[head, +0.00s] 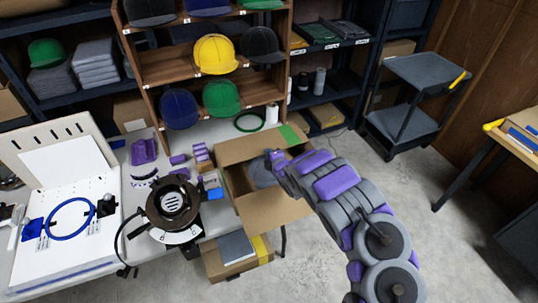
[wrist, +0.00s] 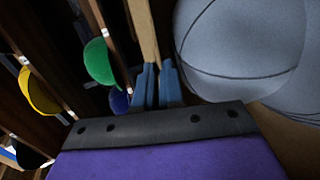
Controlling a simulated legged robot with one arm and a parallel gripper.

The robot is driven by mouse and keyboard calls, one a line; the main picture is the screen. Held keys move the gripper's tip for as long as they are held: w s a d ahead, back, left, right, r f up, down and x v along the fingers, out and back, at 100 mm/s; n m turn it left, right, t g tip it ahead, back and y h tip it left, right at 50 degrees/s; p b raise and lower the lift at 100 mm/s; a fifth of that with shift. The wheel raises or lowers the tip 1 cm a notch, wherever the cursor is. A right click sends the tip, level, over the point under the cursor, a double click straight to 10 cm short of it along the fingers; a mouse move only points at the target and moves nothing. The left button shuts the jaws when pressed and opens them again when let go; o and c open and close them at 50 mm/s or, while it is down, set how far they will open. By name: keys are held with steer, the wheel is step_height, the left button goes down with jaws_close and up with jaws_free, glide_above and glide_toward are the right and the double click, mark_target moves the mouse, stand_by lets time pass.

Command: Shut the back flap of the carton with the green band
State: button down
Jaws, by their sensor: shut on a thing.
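The open carton (head: 232,182) stands at the right end of the table, in the middle of the head view. Its back flap (head: 238,149) is raised and a green band (head: 291,134) shows at its right part. The front flap (head: 268,211) hangs outward. A grey cap lies inside (head: 262,174) and looks large in the wrist view (wrist: 245,45). My gripper (head: 270,157) is over the carton by the back flap. In the wrist view its blue fingers (wrist: 156,86) are shut on a thin tan cardboard edge (wrist: 144,32), which appears to be the back flap.
Behind the carton is a wooden cap shelf (head: 190,65), with a green ring (head: 249,122) and white roll (head: 272,114) at its foot. An embroidery hoop machine (head: 174,205) and small purple boxes (head: 201,155) stand to the left. The floor at right (head: 440,245) is clear.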

steer(key=c, duration=1.3)
jaws_free()
steer(key=p+v, duration=0.3)
steer(key=v, duration=1.3)
steer(key=shift+a, duration=0.1)
steer(key=shift+s+d+r+p, duration=0.15)
steer(key=shift+s+d+p, duration=0.15)
steer(key=shift+s, duration=0.3)
steer(key=shift+c, duration=0.4)
